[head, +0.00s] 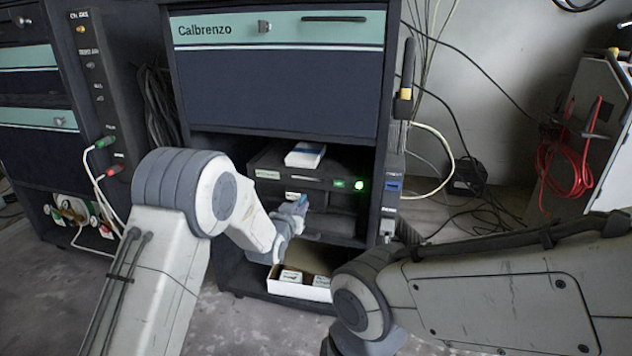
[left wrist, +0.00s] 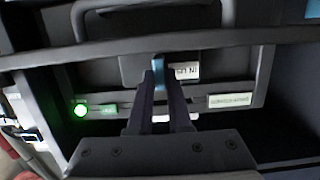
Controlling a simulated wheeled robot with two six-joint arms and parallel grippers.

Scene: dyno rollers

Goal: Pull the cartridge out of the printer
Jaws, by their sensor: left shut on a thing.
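The dark printer (head: 268,158) sits on the cabinet's open shelf, with a lit green light on its front panel. My left gripper (head: 301,204) is at the printer's front. In the left wrist view its two fingers (left wrist: 159,78) are shut on a narrow blue part (left wrist: 158,62), which I take to be the cartridge's tab. A white label reading something like "IN USE" shows beside it. The rest of the cartridge is dark or hidden, and I cannot tell how far in it sits. My right arm comes in from the right; its gripper is out of view.
A white open box (head: 300,290) with small cartons stands low in front, below the printer. The cabinet (head: 278,85) encloses the shelf. Cables hang at both sides. A cart with red cable (head: 570,165) stands right.

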